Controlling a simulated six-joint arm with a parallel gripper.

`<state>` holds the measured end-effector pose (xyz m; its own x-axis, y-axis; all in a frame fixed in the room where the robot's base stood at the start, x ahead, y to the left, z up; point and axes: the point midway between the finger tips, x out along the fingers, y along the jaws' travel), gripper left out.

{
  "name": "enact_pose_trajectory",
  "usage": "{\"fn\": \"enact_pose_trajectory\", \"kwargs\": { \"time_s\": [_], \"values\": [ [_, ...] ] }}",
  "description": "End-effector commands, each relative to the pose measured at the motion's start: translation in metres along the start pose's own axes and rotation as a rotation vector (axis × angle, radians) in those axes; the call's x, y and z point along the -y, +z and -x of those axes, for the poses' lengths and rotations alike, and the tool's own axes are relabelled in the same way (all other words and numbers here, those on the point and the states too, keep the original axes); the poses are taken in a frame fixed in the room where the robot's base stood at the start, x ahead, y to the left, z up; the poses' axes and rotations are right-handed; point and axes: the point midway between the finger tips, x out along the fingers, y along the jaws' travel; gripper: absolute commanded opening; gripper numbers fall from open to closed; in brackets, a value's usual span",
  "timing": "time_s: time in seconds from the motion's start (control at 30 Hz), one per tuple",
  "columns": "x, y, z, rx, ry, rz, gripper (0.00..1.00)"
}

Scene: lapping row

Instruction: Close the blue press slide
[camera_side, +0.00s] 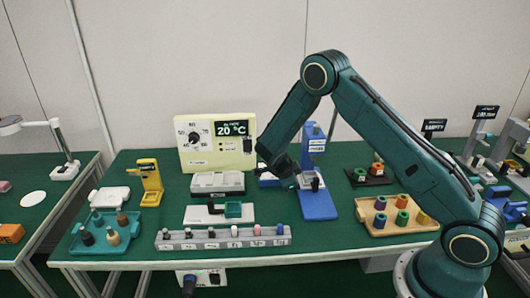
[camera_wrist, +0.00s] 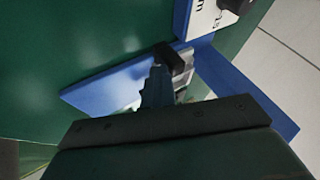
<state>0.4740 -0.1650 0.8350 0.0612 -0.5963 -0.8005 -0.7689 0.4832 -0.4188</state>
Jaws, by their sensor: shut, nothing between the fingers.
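The blue press (camera_side: 313,143) stands near the middle of the bench, with a labelled upright and a blue base plate (camera_side: 319,208) reaching toward the front edge. A pale grey block with dark parts (camera_side: 309,181) sits low at the upright, and a blue arm sticks out to the left. In the wrist view, a black block (camera_wrist: 177,60) stands beside the blue plate (camera_wrist: 105,85). My gripper (camera_wrist: 157,72) is shut and empty, its tip close to the left of the black block; I cannot tell whether they touch. The gripper partly hides the grey part and base.
A cream temperature panel (camera_side: 215,142) and a lidded white box (camera_side: 217,184) stand left of the press. A grey peg rail (camera_side: 222,237) lies in front left. A yellow press (camera_side: 150,182) stands farther left.

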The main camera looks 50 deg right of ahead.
Motion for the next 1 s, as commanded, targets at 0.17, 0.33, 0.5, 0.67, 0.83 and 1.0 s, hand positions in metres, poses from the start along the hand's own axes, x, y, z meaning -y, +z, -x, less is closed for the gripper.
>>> {"fn": "enact_pose_trajectory", "kwargs": {
  "time_s": [0.17, 0.33, 0.5, 0.67, 0.83, 1.0],
  "values": [
    [0.005, -0.001, -0.003, 0.002, -0.012, -0.008, 0.0],
    [0.004, -0.001, -0.003, 0.001, -0.011, -0.01, 0.0],
    [-0.001, -0.001, -0.001, 0.0, -0.011, -0.009, 0.0],
    [-0.013, -0.001, 0.007, 0.0, -0.008, -0.004, 0.0],
    [-0.034, 0.0, 0.019, 0.001, -0.004, 0.0, 0.0],
    [-0.035, 0.001, 0.048, 0.003, -0.006, -0.002, 0.0]
  ]
}}
